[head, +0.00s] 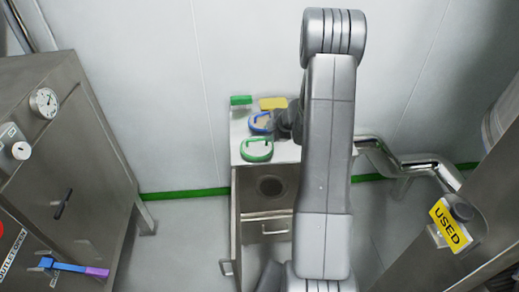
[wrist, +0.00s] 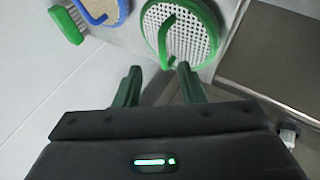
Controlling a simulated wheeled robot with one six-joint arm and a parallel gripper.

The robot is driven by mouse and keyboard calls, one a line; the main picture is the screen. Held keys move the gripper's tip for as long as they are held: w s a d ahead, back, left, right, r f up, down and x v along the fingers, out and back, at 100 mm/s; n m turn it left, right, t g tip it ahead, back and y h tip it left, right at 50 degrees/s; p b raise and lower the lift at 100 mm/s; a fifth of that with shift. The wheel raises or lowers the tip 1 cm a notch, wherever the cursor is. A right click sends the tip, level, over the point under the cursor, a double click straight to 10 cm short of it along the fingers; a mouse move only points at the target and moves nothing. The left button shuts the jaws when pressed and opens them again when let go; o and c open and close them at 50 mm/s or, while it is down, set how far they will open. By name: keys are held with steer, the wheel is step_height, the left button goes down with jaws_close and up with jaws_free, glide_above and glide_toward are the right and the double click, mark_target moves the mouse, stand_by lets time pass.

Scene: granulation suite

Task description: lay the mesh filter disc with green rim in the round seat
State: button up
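The mesh filter disc with green rim (head: 257,149) lies on the steel top, near its front edge. In the wrist view the disc (wrist: 187,38) shows white perforated mesh and a green arched handle. My gripper (wrist: 159,68) is open and empty, its two green fingers apart just short of the disc's near rim. In the head view my arm hides most of the gripper. A round dark recess (head: 270,187), which looks like the round seat, is in the lower steel surface in front of the disc. The wrist view does not show it clearly.
A blue-rimmed disc (head: 260,123) lies behind the green one, close to my wrist. A green brush (head: 241,100) and a yellow item (head: 273,103) lie at the back. A steel cabinet (head: 75,150) stands left; a bent pipe (head: 400,163) runs at right.

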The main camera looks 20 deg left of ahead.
mark_target(262, 147)
steer(key=shift+w+a+f, duration=0.2)
steer(key=shift+f, duration=0.25)
steer(key=shift+w+a+f, duration=0.15)
steer(key=shift+w+f, duration=0.05)
steer(key=shift+f, duration=0.2)
steer(key=shift+x, duration=2.8)
steer(key=shift+s+d+f, duration=0.1)
jaws_close()
